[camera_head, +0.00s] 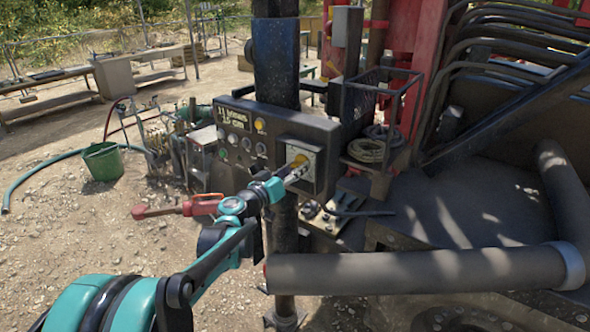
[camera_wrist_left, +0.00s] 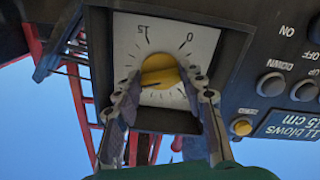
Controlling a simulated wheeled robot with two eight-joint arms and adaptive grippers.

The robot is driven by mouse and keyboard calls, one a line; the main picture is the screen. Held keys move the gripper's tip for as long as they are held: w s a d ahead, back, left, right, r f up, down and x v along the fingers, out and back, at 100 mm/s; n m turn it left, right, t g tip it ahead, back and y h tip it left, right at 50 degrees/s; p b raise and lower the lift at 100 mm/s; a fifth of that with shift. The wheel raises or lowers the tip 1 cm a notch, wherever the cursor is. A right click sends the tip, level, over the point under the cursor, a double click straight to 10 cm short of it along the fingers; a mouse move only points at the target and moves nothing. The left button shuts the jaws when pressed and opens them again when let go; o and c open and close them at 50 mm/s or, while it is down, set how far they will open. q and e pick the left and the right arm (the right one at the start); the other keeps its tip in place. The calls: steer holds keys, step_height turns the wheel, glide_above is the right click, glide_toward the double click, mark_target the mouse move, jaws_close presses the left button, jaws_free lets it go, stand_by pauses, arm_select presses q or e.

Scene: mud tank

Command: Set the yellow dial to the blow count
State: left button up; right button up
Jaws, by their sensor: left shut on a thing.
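The yellow dial (camera_head: 301,160) sits on a white scale plate (camera_head: 313,160) on the dark control panel (camera_head: 268,120). In the left wrist view the yellow dial (camera_wrist_left: 158,70) is between my fingers, and the scale shows 0 and 15 with tick marks between. A sign (camera_wrist_left: 288,126) there reads "11 blows 15 cm". My left gripper (camera_head: 296,167) is shut on the dial, its fingertips against the dial's sides. My right gripper is not in view.
Buttons and a small yellow knob (camera_head: 259,125) sit left of the plate. A wire basket (camera_head: 381,100) with coiled rope is close on the right. A thick grey pipe (camera_head: 415,270) crosses the lower right. A green bucket (camera_head: 103,160) stands on the gravel.

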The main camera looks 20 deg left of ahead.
arm_select(q)
steer(key=shift+f, duration=0.1)
stand_by(0.4)
steer(key=o, duration=1.2)
steer(key=shift+c, duration=0.2)
steer(key=v, duration=1.2)
